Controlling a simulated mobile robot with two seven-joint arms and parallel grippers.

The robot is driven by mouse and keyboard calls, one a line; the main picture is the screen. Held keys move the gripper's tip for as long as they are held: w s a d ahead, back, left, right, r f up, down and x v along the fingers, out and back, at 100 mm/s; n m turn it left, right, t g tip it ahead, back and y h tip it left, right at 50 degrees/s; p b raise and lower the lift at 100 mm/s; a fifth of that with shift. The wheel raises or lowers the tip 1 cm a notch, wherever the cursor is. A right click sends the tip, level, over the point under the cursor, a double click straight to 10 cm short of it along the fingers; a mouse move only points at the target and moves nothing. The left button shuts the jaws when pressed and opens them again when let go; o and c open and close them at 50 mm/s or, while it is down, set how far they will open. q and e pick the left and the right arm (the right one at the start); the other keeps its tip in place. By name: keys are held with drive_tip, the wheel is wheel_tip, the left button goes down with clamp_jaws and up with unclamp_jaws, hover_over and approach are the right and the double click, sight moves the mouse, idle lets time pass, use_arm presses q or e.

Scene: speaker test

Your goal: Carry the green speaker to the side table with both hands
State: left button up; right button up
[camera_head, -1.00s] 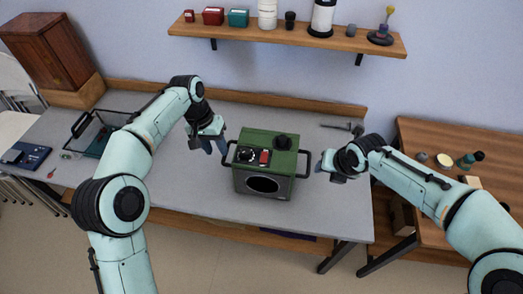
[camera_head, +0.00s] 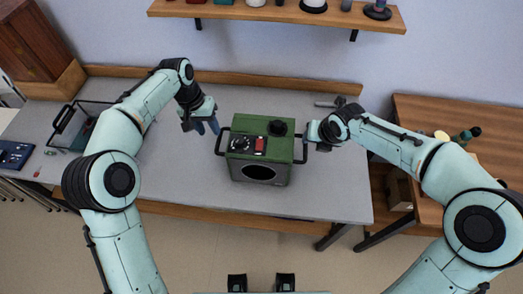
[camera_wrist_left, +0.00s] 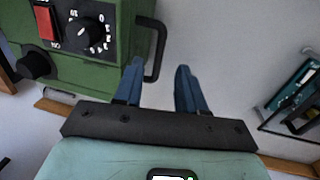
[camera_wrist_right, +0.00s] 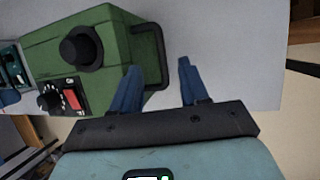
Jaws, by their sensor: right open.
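The green speaker (camera_head: 261,149) stands upright on the grey table, with a dark handle on each side, a red switch, and knobs. My left gripper (camera_head: 208,128) is open just left of the speaker. In the left wrist view the left handle (camera_wrist_left: 161,48) appears between its blue fingers (camera_wrist_left: 159,78). My right gripper (camera_head: 311,138) is at the right handle. In the right wrist view it is open, and that handle (camera_wrist_right: 162,62) appears between its fingers (camera_wrist_right: 160,75). Neither gripper is closed on a handle. A wooden side table (camera_head: 425,108) stands at the right.
The grey table (camera_head: 190,185) is clear in front of the speaker. A hammer (camera_head: 330,103) lies behind at the right. A dark wire-framed tray (camera_head: 75,125) sits at the left. A bottle (camera_head: 466,136) stands on the side table. A shelf (camera_head: 270,12) runs above.

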sight(217, 144)
use_arm(q)
drive_tip(key=f, duration=0.3)
drive_tip(key=d+f, duration=0.1)
drive_tip(key=f, duration=0.5)
drive_tip(key=shift+s+d+f, duration=0.1)
drive_tip(key=shift+d+f, duration=0.25)
use_arm(e)
drive_tip(key=x, duration=0.9)
drive_tip(key=shift+w+a+f, duration=0.1)
drive_tip(key=shift+w+f, duration=0.05)
drive_tip(key=shift+f, duration=0.2)
use_arm(q)
drive_tip(key=c, duration=0.7)
use_arm(e)
drive_tip(key=c, duration=0.7)
use_arm(q)
clamp_jaws()
use_arm(e)
clamp_jaws()
use_arm(q)
drive_tip(key=shift+r, duration=0.15)
use_arm(e)
drive_tip(key=shift+r, duration=0.1)
